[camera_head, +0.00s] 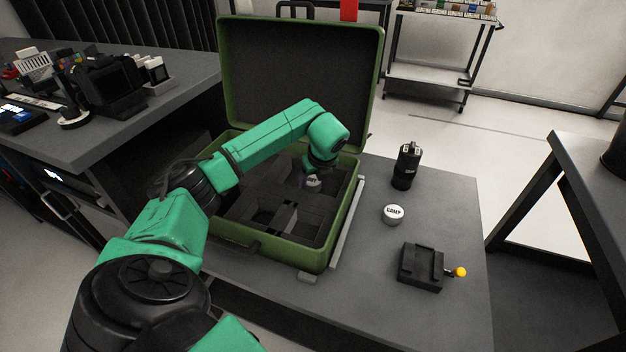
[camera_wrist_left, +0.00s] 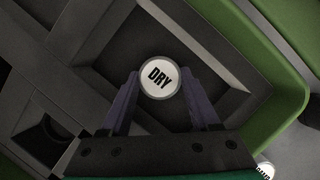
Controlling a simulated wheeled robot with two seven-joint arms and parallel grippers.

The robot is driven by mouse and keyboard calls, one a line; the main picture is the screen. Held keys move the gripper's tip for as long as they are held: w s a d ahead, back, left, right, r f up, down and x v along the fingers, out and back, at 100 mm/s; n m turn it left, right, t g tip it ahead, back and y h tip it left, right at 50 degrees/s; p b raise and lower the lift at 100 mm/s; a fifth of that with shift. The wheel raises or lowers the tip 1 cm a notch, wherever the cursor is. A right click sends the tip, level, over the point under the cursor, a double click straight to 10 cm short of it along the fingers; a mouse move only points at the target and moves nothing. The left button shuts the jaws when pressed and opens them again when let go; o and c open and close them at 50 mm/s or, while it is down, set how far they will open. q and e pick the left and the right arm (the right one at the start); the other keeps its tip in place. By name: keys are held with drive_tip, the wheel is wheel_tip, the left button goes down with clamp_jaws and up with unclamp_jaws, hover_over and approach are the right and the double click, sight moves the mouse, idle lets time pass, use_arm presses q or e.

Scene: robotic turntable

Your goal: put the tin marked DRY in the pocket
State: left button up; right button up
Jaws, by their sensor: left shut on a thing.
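The tin marked DRY (camera_wrist_left: 160,78) is round with a white lid and black letters. In the left wrist view it sits between the two fingers of my left gripper (camera_wrist_left: 161,98), which is shut on it. The tin (camera_head: 313,182) shows in the head view under my left wrist, over the open green case (camera_head: 323,262). A square dark pocket (camera_wrist_left: 225,65) of the case's insert lies beneath and around the tin in the wrist view. I cannot tell whether the tin touches the pocket's floor. My right gripper is not in view.
A tin marked DAMP (camera_head: 393,214) stands on the grey table right of the case. A black bottle (camera_head: 406,166) stands behind it, and a black fixture with a yellow knob (camera_head: 421,267) is in front. The case lid (camera_head: 300,85) stands open at the back.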

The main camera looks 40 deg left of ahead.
use_arm(q)
drive_tip(key=o, duration=0.9)
drive_tip(key=shift+f, duration=0.15)
drive_tip(key=o, duration=0.5)
drive_tip(key=shift+c, duration=0.2)
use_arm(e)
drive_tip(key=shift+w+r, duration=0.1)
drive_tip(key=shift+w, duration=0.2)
use_arm(q)
drive_tip(key=p+v, duration=0.1)
drive_tip(key=v, duration=1.1)
drive_tip(key=shift+r, duration=0.2)
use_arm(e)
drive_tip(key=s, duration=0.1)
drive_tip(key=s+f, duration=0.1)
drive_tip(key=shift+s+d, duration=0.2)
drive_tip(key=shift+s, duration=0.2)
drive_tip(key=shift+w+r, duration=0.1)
